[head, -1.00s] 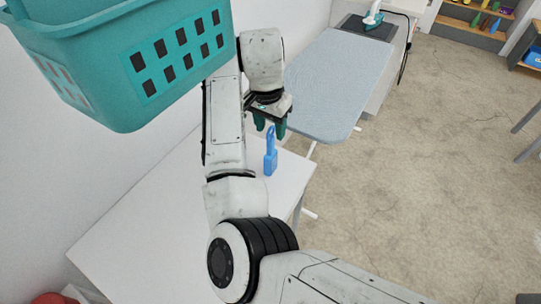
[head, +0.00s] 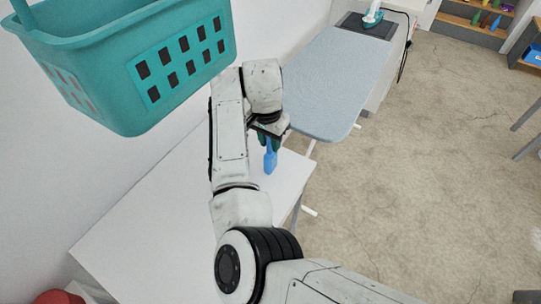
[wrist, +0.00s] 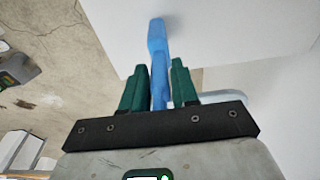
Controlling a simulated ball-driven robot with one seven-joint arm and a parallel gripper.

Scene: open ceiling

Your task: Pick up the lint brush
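In the wrist view, the lint brush (wrist: 157,38) runs between the two fingers of my gripper (wrist: 159,68). One finger is on each side of it. The fingers are apart, with a narrow gap showing beside the brush, so the gripper looks open around it.
A teal basket (head: 130,65) takes up the upper left of the head view. An ironing board (head: 335,80) stands beyond the table, with an iron (head: 373,16) at its far end. A red object (head: 58,297) shows at the lower left. The table's left part is clear.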

